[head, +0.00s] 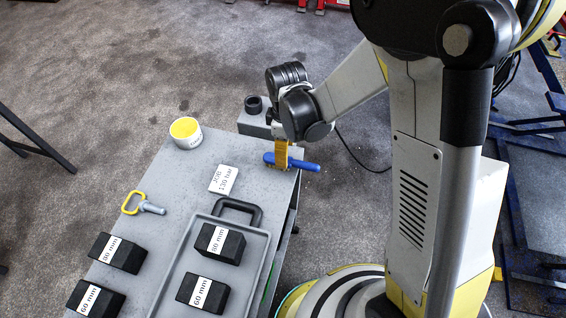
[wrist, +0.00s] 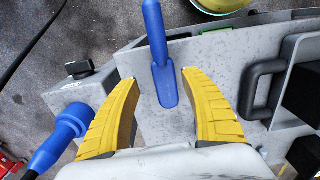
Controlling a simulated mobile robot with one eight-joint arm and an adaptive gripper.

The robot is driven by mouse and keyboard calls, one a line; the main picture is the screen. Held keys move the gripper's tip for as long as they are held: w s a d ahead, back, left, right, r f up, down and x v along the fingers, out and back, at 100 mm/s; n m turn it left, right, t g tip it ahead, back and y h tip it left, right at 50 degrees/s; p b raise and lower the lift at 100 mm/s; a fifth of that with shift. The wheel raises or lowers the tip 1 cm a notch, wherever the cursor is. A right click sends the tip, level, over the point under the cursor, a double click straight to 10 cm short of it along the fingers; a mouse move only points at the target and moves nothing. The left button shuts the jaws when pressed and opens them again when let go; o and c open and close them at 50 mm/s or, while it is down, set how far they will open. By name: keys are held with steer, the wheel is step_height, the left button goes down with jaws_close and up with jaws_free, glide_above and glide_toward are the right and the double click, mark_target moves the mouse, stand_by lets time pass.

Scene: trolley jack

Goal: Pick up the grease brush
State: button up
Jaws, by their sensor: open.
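A long blue tool (head: 304,165), which I take for the grease brush, lies near the edge of the grey table top in the head view. In the wrist view, the blue tool (wrist: 164,82) has a flat rounded end, a thin neck and a thicker part running out at the top. Bristles cannot be made out. My gripper (head: 281,166) is over it and hides part of it in the head view. In the wrist view, my gripper (wrist: 158,75) is open, with one yellow finger each side of the flat end. Neither finger visibly touches it.
A second blue part (wrist: 62,135) shows at left in the wrist view. A tray (head: 262,252) with black blocks, a black handle (head: 240,208), a white card (head: 224,179), a yellow-topped can (head: 186,132) and an eyebolt (head: 137,204) are on the table.

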steer(key=f, duration=0.1)
steer(key=f+b, duration=0.1)
steer(key=f, duration=0.1)
steer(key=f+b, duration=0.1)
steer(key=f, duration=0.1)
steer(key=shift+s, duration=0.3)
steer(key=shift+r, duration=0.1)
jaws_close()
